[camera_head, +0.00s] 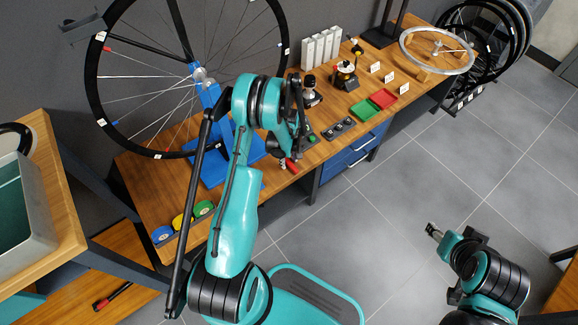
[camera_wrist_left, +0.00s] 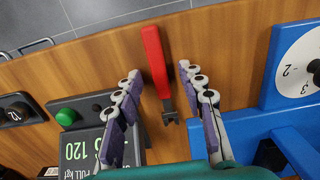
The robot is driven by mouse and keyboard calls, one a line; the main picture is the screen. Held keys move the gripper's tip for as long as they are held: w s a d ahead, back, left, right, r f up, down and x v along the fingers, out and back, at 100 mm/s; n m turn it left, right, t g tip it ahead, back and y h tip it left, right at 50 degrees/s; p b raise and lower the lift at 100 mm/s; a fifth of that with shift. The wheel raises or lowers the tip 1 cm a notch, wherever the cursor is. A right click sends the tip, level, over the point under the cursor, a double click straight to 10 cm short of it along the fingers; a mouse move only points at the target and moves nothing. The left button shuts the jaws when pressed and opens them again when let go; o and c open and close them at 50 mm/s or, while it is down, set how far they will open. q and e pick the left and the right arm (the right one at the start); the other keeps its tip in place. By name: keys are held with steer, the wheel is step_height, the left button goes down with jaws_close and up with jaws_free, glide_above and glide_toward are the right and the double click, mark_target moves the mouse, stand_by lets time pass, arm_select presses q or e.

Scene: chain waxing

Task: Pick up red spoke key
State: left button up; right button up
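The red spoke key (camera_wrist_left: 154,58) has a red handle and a dark grey forked tip. It lies on the wooden bench (camera_wrist_left: 225,50) near its front edge. In the head view its red end (camera_head: 292,165) shows just below my left gripper (camera_head: 288,152). In the left wrist view my left gripper (camera_wrist_left: 160,100) is open, with its two fingers on either side of the key and gaps to it. Nothing is held. My right gripper (camera_head: 433,231) is over the floor at the right, far from the key; its fingers are too small to read.
A blue wheel stand (camera_wrist_left: 290,125) with a white dial stands right of the key in the wrist view. A black device (camera_wrist_left: 92,140) with a display and green button lies left. Red and green trays (camera_head: 382,97) are farther along the bench. Coloured spools (camera_head: 182,221) lie at the near end.

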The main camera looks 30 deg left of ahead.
arm_select(q)
steer(key=shift+f, duration=0.15)
jaws_close()
